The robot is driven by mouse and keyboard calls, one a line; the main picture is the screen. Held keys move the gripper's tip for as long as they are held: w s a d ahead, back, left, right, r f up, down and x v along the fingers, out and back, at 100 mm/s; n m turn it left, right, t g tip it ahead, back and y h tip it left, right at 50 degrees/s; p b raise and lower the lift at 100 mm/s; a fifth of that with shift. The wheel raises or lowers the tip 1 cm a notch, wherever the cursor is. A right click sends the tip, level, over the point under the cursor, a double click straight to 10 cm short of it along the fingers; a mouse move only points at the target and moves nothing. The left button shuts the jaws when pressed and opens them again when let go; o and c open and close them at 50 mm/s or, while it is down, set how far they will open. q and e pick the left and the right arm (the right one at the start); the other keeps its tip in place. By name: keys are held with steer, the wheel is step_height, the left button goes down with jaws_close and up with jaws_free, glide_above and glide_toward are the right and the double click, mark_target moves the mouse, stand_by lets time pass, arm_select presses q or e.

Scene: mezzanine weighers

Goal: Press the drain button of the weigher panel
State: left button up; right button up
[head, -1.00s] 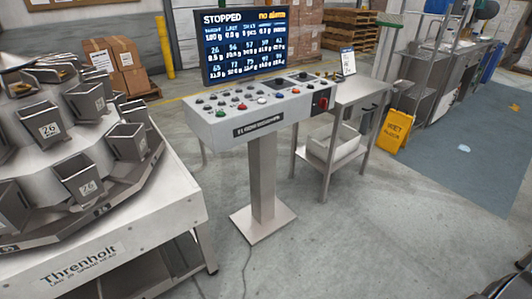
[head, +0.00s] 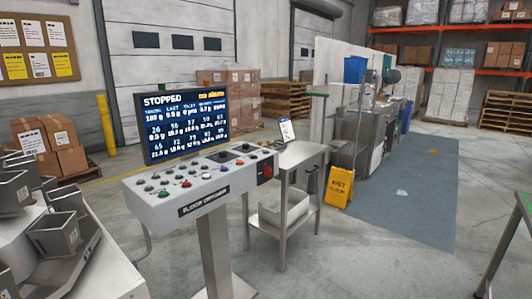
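The weigher panel (head: 205,190) is a grey console on a steel pedestal, left of centre. Its top carries several small buttons in green, red, white and black, and a red switch (head: 266,171) sits at its right end. The button labels are too small to read, so I cannot tell which is the drain button. The screen (head: 186,123) behind the buttons reads "STOPPED" and "no alarms" above rows of numbers. Neither of my grippers is in view.
The multihead weigher (head: 60,240) with steel buckets stands at the left edge. A steel side table (head: 290,160) is close right of the panel. A yellow wet-floor sign (head: 340,187) stands beyond it. Open floor (head: 370,260) lies at the front right.

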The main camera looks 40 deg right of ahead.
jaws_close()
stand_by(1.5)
